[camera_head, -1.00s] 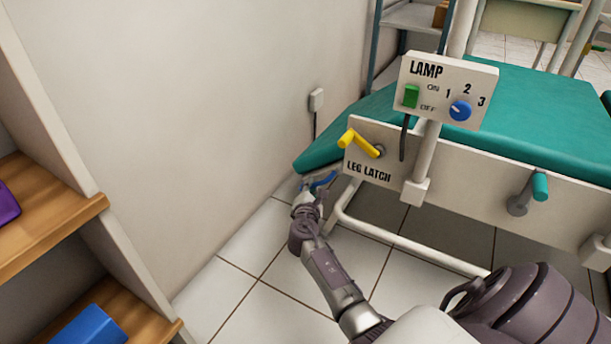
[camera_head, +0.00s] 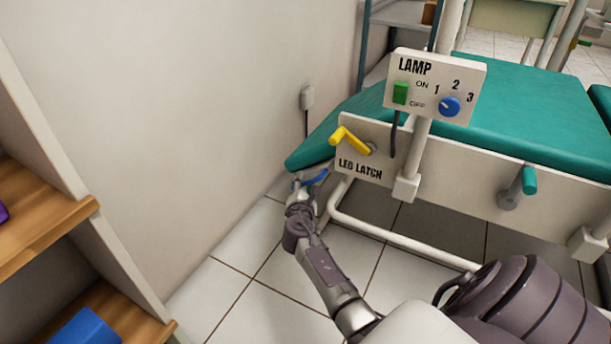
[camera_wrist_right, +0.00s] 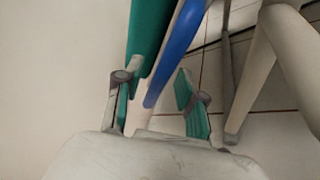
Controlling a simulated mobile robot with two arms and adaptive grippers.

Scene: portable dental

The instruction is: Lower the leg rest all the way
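The teal leg rest (camera_head: 340,128) is at the left end of the chair in the head view and slopes down toward the wall. A blue bar (camera_head: 318,178) is under its lower edge. My right gripper (camera_head: 306,184) is at this bar, below the leg rest. In the right wrist view, the open fingers (camera_wrist_right: 158,85) stand on either side of the blue bar (camera_wrist_right: 178,50), with gaps visible; contact cannot be told. The leg rest's edge (camera_wrist_right: 149,35) is beside the bar. The yellow lever (camera_head: 350,140) on the LEG LATCH panel (camera_head: 345,165) points up and left. My left gripper is not in view.
A white wall (camera_head: 200,110) is close on the left of the leg rest. A lamp box (camera_head: 430,75) stands above the latch. White frame tubes (camera_head: 400,240) run below the chair. A wooden shelf (camera_head: 50,230) is at the left. The tiled floor below is clear.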

